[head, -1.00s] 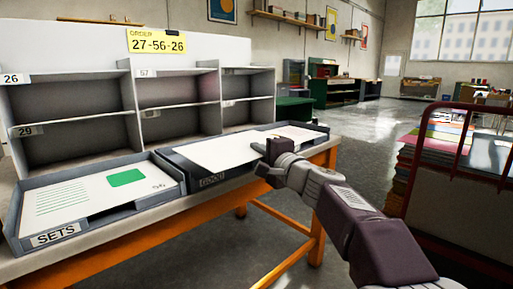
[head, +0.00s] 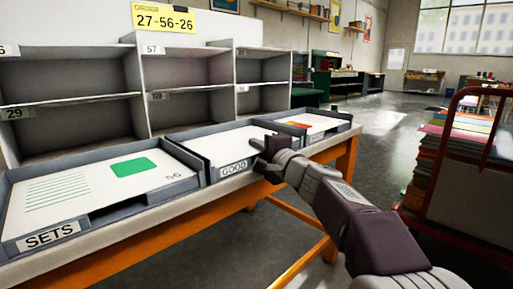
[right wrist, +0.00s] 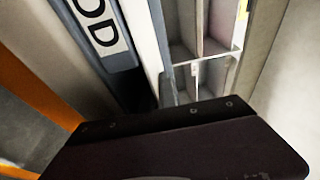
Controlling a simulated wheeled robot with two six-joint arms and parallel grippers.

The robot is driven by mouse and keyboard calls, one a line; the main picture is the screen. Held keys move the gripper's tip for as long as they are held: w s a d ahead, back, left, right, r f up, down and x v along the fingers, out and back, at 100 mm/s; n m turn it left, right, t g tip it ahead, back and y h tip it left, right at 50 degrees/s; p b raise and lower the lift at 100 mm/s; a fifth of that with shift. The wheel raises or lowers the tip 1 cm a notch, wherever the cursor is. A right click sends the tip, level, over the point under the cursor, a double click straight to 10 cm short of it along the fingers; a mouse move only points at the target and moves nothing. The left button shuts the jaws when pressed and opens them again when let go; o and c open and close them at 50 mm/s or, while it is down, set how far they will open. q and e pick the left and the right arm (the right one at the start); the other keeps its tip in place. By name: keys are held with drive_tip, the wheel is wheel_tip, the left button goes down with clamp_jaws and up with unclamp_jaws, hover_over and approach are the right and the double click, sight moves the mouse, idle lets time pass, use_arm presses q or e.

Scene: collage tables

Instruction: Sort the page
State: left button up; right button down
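A page (head: 75,194) with green lines, a green block and the number 56 lies in the grey SETS tray (head: 195,183) at the left front. A blank-looking white page (head: 228,143) lies in the GOOD tray (head: 205,168). A page with an orange patch (head: 318,122) lies in a third tray (head: 345,125) to the right. The yellow order card (head: 164,17) reads 27-56-26. My right gripper (head: 265,150) is at the GOOD tray's front right corner; its finger gap is unclear. The right wrist view shows the GOOD label (right wrist: 100,22) close by. My left gripper is out of view.
A grey shelf unit (head: 140,98) with numbered compartments stands behind the trays; the compartments in view look empty. A red-framed cart (head: 447,140) with stacked coloured sheets stands at the right. Open floor lies between the table and cart.

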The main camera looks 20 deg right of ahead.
drive_tip(key=c, duration=1.6)
unclamp_jaws()
drive_tip(key=s, duration=0.3)
drive_tip(key=s+p, duration=0.1)
drive_tip(key=s, duration=0.2)
drive_tip(key=s+d, duration=0.1)
drive_tip(key=s, duration=0.2)
drive_tip(key=shift+d+p, duration=0.1)
drive_tip(key=shift+p, duration=0.25)
